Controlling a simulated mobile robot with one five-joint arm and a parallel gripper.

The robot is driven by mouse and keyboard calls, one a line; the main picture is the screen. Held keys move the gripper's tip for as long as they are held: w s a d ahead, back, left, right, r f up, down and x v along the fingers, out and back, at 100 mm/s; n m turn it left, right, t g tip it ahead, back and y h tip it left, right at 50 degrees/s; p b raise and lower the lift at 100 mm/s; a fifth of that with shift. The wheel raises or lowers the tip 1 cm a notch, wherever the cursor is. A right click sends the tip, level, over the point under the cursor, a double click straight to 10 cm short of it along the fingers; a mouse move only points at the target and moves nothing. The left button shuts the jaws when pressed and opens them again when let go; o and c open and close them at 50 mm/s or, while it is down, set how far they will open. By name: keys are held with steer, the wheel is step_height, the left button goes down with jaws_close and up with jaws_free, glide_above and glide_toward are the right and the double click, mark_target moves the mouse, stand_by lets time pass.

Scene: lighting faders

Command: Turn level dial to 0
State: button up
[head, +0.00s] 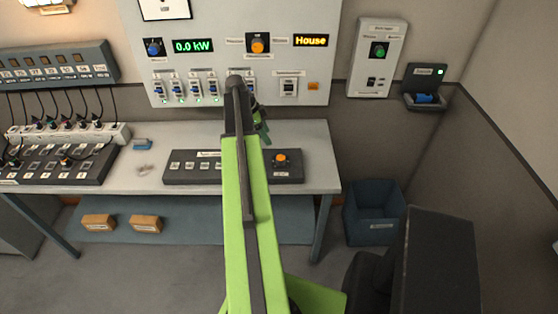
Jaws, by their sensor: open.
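Several dials are in view, and their labels are too small to read, so I cannot tell which is the level dial. A blue dial (154,47) sits on the wall panel left of a green "0.0 kW" display (193,46). An orange dial (258,43) is on the same panel. Another orange dial (281,158) is on the desk console. A green dial (380,50) is on a small wall box. My gripper (262,130) is open, mostly hidden behind my green arm, in front of the panel's lower edge and apart from the visible dials.
The wall panel (210,20) also has several breaker switches (196,88) and a "House" display (311,41). Fader consoles (62,165) fill the desk's left. A blue bin (374,212) stands on the floor at right. The desk (320,165) is bare at its right end.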

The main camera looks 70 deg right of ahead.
mark_target(280, 158)
steer(key=b+x, duration=1.2)
steer(key=x, duration=0.3)
steer(key=shift+b, duration=0.35)
steer(key=shift+r, duration=0.1)
steer(key=shift+c, duration=0.3)
steer(key=c, duration=1.2)
steer(key=shift+a, duration=0.3)
jaws_close()
steer(key=shift+d, duration=0.15)
